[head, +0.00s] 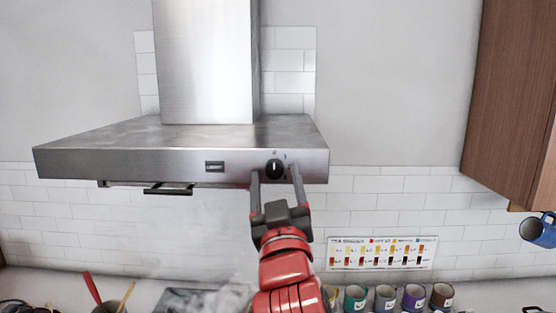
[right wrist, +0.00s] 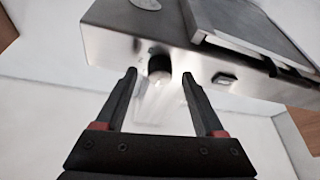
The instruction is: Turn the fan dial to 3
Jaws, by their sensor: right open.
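The fan dial (head: 274,169) is a black round knob with a pale pointer line, on the front edge of the steel range hood (head: 100,163). Its pointer looks roughly upright; the small marks around it are too small to read. My right gripper (head: 275,170) is open, with one finger on each side of the dial in the head view. In the right wrist view the dial (right wrist: 159,66) shows between and just beyond the open fingertips (right wrist: 158,72). I cannot tell whether a finger touches it. My left gripper is not in view.
A small switch panel (head: 214,167) sits left of the dial on the hood. A wooden cabinet (head: 510,100) hangs at the right, with a blue mug (head: 538,232) below it. Several cups (head: 385,298) stand on the counter under a tea chart (head: 380,253).

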